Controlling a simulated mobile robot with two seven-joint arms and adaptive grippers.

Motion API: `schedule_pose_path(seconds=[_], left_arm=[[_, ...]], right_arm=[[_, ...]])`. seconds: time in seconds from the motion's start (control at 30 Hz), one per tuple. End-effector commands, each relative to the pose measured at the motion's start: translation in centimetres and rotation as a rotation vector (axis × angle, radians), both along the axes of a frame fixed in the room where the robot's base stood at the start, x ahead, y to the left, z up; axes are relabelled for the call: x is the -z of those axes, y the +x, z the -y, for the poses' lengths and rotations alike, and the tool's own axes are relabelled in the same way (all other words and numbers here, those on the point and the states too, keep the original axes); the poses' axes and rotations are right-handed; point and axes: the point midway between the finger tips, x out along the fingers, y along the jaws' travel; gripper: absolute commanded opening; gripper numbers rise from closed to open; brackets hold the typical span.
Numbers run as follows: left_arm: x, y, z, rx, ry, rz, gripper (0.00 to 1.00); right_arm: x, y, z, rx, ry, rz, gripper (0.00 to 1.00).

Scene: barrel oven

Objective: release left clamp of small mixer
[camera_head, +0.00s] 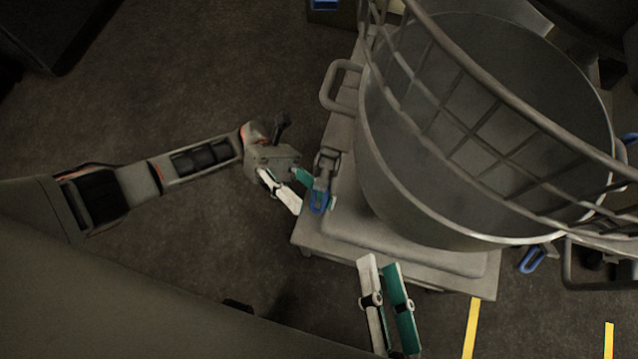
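The small mixer's large metal bowl (400,180) stands on a grey base (335,240), with a wire guard (470,70) over it. The left clamp (326,163) is a grey latch on the bowl's left side with a blue loop handle (319,202). My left gripper (307,201) is beside this handle on its left. Its white and teal fingers are apart, and the teal one is close to the handle; I cannot tell if it touches. My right gripper (379,262) is at the bottom middle, in front of the base, with its fingers apart and nothing between them.
A second blue clamp handle (532,260) is at the bowl's right front. A bowl side handle (338,88) sticks out above the left clamp. Yellow floor lines (471,325) run at lower right.

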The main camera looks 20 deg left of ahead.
Motion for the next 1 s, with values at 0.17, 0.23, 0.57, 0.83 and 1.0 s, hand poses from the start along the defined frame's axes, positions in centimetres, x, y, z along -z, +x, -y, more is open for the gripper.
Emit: schedule_pose_path(seconds=[0.17,0.23,0.57,0.83,1.0], left_arm=[[0.9,0.5,-1.0,0.0,0.004,-0.007,0.33],[1.1,0.8,-1.3,0.001,0.003,-0.007,0.33],[2.1,1.8,-2.7,0.002,0.003,-0.006,0.33],[2.9,2.6,-3.8,0.007,-0.001,-0.006,0.33],[3.2,3.1,-4.4,0.001,0.002,-0.005,0.33]], right_arm=[[0.2,-0.1,0.0,0.001,0.0,-0.005,0.33],[0.2,-0.1,0.0,0.001,0.0,-0.005,0.33],[0.2,-0.1,0.0,0.001,0.0,-0.005,0.33],[0.2,-0.1,0.0,0.001,0.0,-0.005,0.33],[0.2,-0.1,0.0,0.001,0.0,-0.005,0.33]])
